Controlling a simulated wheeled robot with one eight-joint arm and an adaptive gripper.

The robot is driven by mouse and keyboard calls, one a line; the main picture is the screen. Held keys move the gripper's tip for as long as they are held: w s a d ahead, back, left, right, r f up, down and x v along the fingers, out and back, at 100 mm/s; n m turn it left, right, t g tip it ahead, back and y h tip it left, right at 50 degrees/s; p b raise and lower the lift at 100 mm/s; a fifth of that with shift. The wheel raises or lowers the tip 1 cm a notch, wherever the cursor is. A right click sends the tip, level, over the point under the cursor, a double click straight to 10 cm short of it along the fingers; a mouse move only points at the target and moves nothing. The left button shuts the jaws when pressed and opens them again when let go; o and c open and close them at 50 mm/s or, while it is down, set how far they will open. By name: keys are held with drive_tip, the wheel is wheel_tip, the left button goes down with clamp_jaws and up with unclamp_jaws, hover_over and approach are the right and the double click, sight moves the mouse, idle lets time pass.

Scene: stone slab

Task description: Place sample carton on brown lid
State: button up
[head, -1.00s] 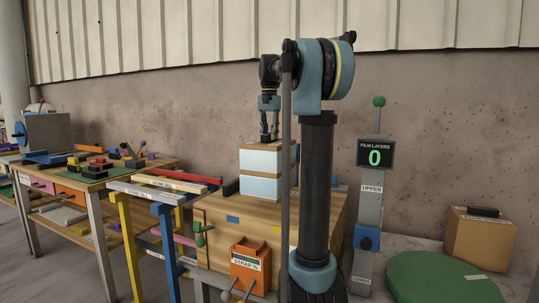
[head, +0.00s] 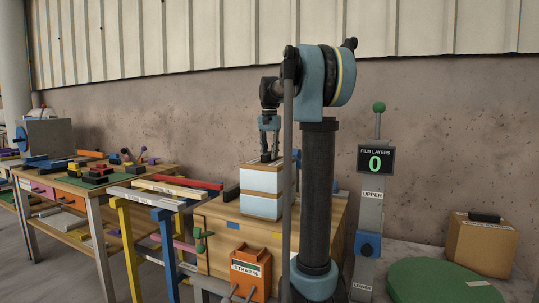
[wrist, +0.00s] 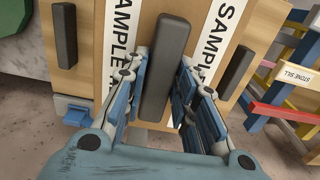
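The sample carton (head: 262,180) is pale with a brown band and a tan top. It appears upright at the wooden chest's brown top (head: 215,214); whether its base touches the top is hard to tell. In the wrist view, two white SAMPLE labels (wrist: 220,32) flank the carton's dark handle (wrist: 166,60). My gripper (head: 270,158) is at the carton's top. In the wrist view its fingers (wrist: 164,85) lie close along both sides of the handle and appear shut on it. The carton's far side is hidden, and my arm column partly covers its right.
Dark blocks (wrist: 66,36) stand on the brown top beside the carton. A film-layer post (head: 370,215), a green disc (head: 445,283) and another handled carton (head: 482,246) are at right. Coloured beams (head: 165,188) and a cluttered bench (head: 95,182) are at left.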

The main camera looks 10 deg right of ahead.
drive_tip(key=shift+o, duration=1.3)
wheel_tip(320, 180, up, 12)
